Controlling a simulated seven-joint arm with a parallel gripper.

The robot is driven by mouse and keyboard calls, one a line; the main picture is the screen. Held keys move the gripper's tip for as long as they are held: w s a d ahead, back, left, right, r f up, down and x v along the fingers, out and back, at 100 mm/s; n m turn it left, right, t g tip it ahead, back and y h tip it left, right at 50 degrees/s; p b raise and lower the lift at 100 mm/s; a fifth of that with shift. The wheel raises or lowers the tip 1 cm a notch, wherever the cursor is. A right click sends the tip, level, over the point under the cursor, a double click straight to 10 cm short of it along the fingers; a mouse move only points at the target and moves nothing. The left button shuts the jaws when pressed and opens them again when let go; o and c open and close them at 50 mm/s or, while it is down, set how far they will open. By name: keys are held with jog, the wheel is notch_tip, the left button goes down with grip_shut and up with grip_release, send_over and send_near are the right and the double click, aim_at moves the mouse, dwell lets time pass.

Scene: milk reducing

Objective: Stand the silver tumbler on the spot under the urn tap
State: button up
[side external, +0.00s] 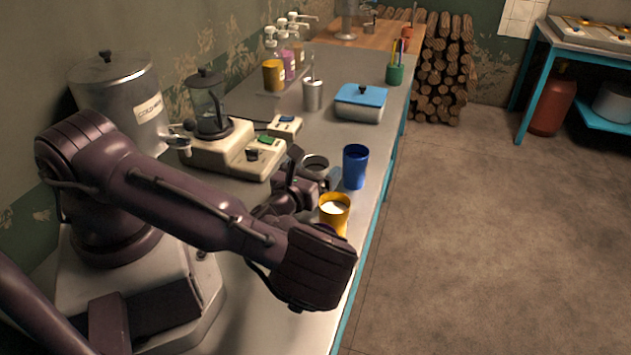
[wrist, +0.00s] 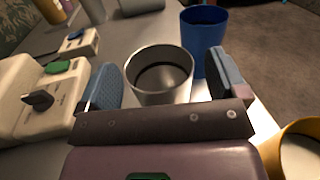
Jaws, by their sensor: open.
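The silver tumbler (side external: 315,161) stands upright on the counter, mostly hidden behind my gripper in the side view. In the wrist view the tumbler (wrist: 160,97) shows its round open rim and dark inside. My gripper (wrist: 163,82) is open, with one blue-padded finger on each side of the tumbler; I cannot tell whether either touches it. My gripper (side external: 312,178) is low over the counter in the side view. The urn (side external: 113,93), a large lidded steel pot, stands at the left, with its tap (side external: 180,137) facing the counter. The spot under the tap is hidden by my arm.
A blue cup (side external: 355,167) stands close right of the tumbler. A yellow cup (side external: 335,213) with white liquid is nearer the counter's right edge. A cream blender base (side external: 240,150) with switches lies between urn and tumbler. A blue-lidded box (side external: 361,102) stands farther back.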

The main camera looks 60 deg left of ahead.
jog(key=shift+w+a, duration=0.1)
jog(key=shift+w, duration=0.05)
jog(key=c, duration=1.1)
jog(key=shift+r, duration=0.1)
